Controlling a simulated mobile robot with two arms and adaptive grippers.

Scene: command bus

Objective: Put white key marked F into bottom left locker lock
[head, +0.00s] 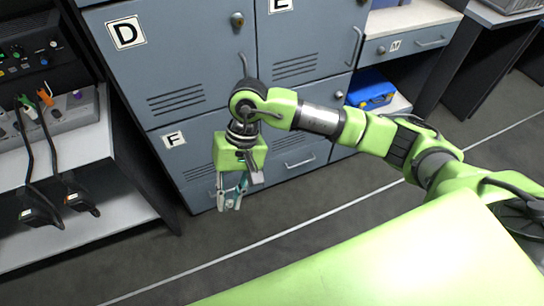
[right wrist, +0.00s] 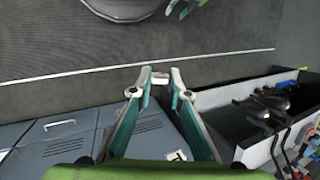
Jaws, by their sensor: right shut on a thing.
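My right gripper (head: 230,192) hangs in front of the bottom left locker, fingers downward. It is shut on a small white thing (right wrist: 161,74) that shows between its fingertips in the right wrist view. This may be the white key, but its mark F cannot be read. The bottom left locker (head: 203,172) is blue-grey, closed, and carries an F label (head: 174,139). Its lock is not visible; my arm and gripper cover part of the door. My left arm is not in the head view; a teal and white piece at the top edge of the right wrist view may be its gripper.
Locker D (head: 190,60) is above, with its lock (head: 238,20) near its top right. A shelf unit (head: 80,150) with cables stands left. A blue case (head: 371,90) sits in an open compartment at right. The dark floor before the lockers is clear.

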